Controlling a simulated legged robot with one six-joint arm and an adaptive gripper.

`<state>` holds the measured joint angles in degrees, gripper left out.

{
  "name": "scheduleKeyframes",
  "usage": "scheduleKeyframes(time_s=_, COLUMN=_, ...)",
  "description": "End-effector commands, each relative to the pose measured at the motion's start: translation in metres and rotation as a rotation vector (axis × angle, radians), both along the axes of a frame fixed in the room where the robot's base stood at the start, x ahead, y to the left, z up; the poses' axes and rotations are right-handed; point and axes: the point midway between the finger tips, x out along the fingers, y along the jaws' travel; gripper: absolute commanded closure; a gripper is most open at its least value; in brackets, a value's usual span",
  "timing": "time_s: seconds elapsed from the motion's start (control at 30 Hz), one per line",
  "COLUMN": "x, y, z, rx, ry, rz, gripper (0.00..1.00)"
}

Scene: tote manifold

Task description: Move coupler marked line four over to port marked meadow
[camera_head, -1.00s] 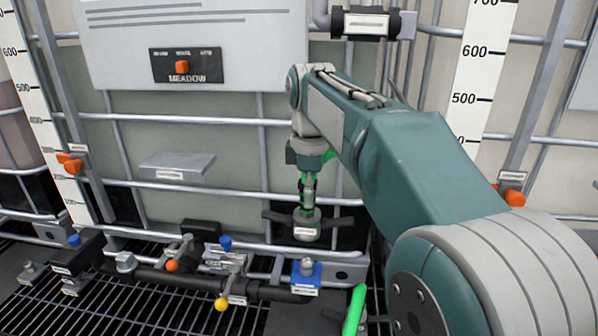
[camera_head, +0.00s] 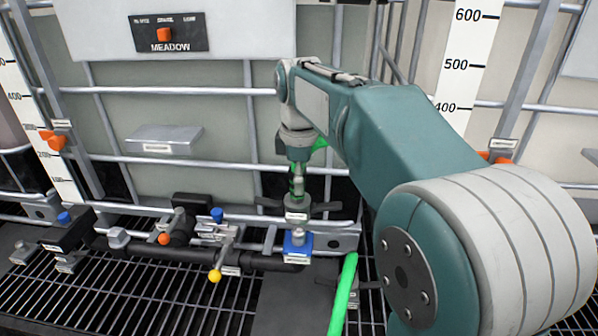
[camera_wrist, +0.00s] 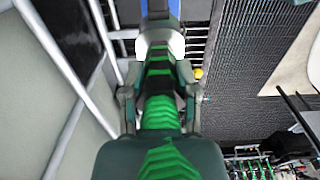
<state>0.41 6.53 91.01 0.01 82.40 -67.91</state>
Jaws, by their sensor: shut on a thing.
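My gripper (camera_head: 297,188) is shut on a coupler (camera_head: 296,212) with a pale label and dark side handles. The label is too small to read. The coupler hangs upright, right above a blue port block (camera_head: 298,243) whose label I cannot read. I cannot tell whether they touch. In the wrist view, my gripper fingers (camera_wrist: 159,95) hold the coupler, its pale collar (camera_wrist: 160,46) showing, with blue beyond it. A MEADOW panel (camera_head: 168,34) with an orange marker is on the tote at upper left.
A black pipe manifold (camera_head: 185,256) with a yellow-knobbed lever (camera_head: 215,276) lies left of the port. A green hose (camera_head: 343,295) rises at its right. Tote cage bars (camera_head: 230,165) stand close behind. Dark floor grating (camera_head: 140,300) lies in front.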

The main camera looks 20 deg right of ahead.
Motion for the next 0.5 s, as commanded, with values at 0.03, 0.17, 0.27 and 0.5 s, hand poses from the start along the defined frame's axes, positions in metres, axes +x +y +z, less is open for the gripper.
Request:
scheduleKeyframes(time_s=0.03, x=0.0, y=0.0, z=-0.003, rx=0.0, ry=0.001, rz=0.0, gripper=1.0)
scheduleKeyframes(time_s=0.17, x=0.0, y=0.0, z=-0.01, rx=0.0, ry=0.0, rz=0.0, gripper=1.0)
scheduleKeyframes(time_s=0.27, x=0.0, y=0.0, z=-0.017, rx=0.0, ry=0.001, rz=0.0, gripper=1.0)
scheduleKeyframes(time_s=0.5, x=0.0, y=0.0, z=-0.031, rx=0.0, ry=0.001, rz=0.0, gripper=1.0)
